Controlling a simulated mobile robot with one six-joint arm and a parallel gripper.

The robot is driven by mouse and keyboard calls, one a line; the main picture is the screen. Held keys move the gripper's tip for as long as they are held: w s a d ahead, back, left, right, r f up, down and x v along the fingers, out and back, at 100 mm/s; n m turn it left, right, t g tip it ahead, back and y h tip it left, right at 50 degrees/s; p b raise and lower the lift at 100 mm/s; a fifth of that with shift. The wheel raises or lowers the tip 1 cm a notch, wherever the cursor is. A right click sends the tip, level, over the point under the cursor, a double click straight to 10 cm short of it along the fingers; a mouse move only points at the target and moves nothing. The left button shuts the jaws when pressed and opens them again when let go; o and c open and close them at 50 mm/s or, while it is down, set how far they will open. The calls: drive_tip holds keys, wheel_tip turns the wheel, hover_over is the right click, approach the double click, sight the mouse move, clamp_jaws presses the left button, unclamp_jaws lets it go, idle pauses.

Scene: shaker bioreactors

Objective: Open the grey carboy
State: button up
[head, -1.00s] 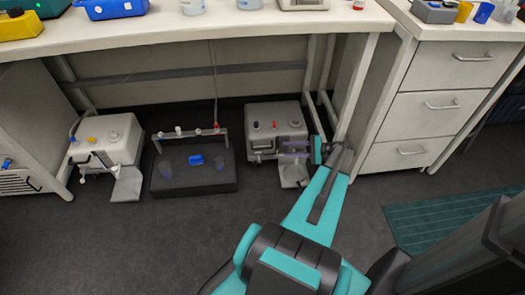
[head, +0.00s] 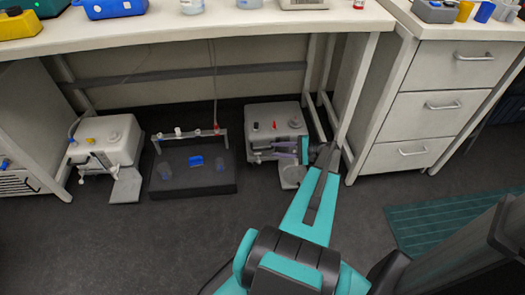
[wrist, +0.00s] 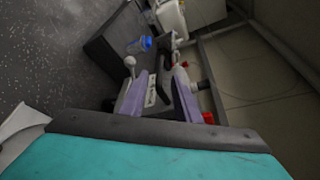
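The grey carboy (head: 262,122) stands on the floor under the bench, with a black and a red fitting on its top. Its front tap is partly hidden by my gripper. A pale round knob (wrist: 130,61) shows by the left fingertip. I cannot tell whether the fingers touch the tap.
A dark platform (head: 205,185) with a blue cap (head: 196,161) and a rail of fittings stands left of the grey carboy. A white carboy (head: 122,148) stands farther left. A bench leg (head: 358,95) and drawer unit (head: 420,105) are close on the right.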

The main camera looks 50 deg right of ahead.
sight(262, 149)
drive_tip(key=shift+b+x, duration=0.6)
drive_tip(key=shift+x, duration=3.4)
clamp_jaws()
